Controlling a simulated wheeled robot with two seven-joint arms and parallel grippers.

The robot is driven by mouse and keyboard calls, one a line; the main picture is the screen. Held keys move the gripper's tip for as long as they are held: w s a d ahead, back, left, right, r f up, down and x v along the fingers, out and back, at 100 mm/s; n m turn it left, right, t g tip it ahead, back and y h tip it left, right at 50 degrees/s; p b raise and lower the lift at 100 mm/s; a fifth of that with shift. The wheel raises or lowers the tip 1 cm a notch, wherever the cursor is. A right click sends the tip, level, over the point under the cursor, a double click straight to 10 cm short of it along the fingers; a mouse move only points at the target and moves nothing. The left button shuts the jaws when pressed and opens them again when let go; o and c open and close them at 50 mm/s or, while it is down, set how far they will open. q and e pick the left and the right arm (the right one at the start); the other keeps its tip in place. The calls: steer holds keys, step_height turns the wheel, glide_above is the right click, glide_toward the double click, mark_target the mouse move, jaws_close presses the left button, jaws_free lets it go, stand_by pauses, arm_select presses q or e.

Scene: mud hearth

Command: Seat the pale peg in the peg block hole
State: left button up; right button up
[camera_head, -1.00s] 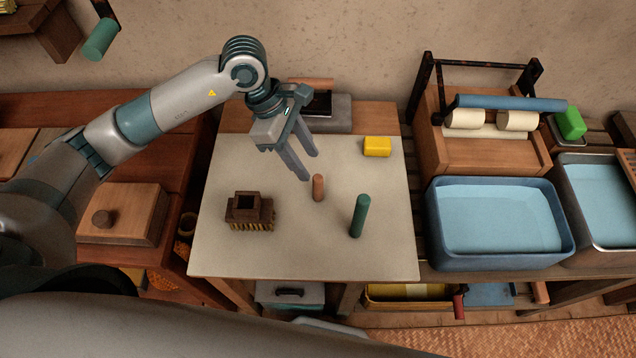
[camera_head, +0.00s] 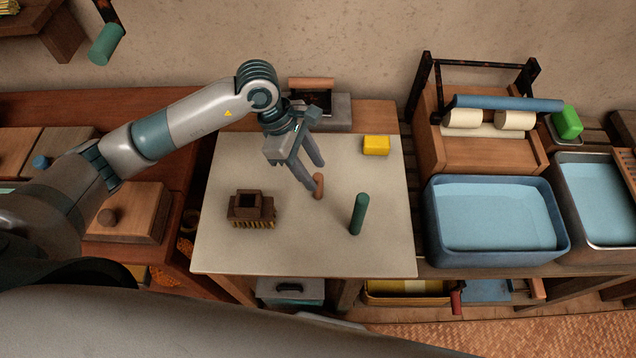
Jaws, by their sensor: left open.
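The pale peg (camera_head: 319,187), a short tan-brown cylinder, stands upright near the middle of the pale tabletop. My left gripper (camera_head: 315,179) is open, pointing down, with its fingertips right at the peg. One finger overlaps the peg's left side in the picture; I cannot tell whether it touches. My right gripper is not in view.
A yellow block (camera_head: 376,145) lies at the back right of the pale tabletop (camera_head: 300,250). A blue basin (camera_head: 497,260) stands to the right. The tabletop's front is clear.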

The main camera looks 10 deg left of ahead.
mark_target(315, 176)
arm_select(q)
steer(key=p+x, duration=0.1)
steer(key=x, duration=0.2)
steer(key=shift+s+p, duration=0.15)
steer(key=shift+p, duration=0.15)
steer(key=shift+d+f, duration=0.1)
steer(key=shift+f, duration=0.35)
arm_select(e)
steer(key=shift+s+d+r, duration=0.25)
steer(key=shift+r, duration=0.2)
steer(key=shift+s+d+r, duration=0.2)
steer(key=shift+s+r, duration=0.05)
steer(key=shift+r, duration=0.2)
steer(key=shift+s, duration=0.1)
arm_select(q)
jaws_close()
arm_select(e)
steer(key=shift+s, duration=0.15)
